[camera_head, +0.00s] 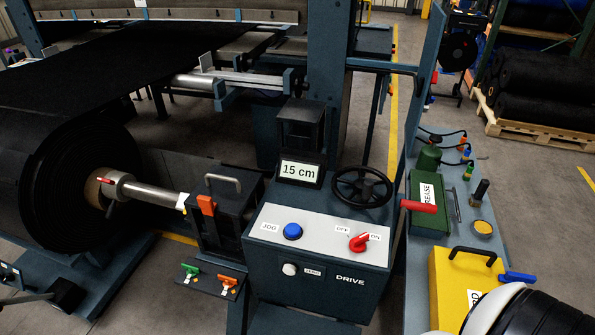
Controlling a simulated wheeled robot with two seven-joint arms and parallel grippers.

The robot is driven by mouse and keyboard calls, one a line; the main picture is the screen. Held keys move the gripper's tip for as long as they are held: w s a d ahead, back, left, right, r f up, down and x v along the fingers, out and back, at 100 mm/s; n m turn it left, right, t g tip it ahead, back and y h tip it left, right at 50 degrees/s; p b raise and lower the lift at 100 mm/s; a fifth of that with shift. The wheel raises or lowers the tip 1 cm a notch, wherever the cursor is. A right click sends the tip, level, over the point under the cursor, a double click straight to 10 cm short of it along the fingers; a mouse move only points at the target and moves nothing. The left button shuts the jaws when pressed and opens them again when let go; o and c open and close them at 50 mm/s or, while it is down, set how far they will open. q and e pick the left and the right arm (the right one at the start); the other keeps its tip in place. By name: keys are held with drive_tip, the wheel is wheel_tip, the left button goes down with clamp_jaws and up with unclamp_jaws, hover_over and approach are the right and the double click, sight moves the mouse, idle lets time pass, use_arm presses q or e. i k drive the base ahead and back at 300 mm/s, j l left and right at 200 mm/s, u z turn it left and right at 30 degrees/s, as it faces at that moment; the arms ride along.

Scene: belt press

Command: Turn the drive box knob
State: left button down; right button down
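The drive box (318,290) stands at the front centre, a dark blue cabinet with a pale sloping top and the word DRIVE on its front. Its red knob (358,242) sits at the right of that top, between the OFF label (342,229) and the ON label (375,237). The knob's bar is slanted, with its upper right end near ON. Neither gripper shows. A white and black rounded part of my own arm shows at the bottom right corner, well away from the knob.
A blue JOG button (292,232) and a white button (290,269) are on the drive box. Behind it stand a 15 cm display (300,171) and a black handwheel (362,188). A red handle (418,206) and a yellow case (455,285) are to the right.

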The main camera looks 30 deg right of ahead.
sight(357, 244)
drive_tip(key=l+z, duration=0.15)
drive_tip(key=z, duration=1)
drive_tip(key=k+l, duration=0.05)
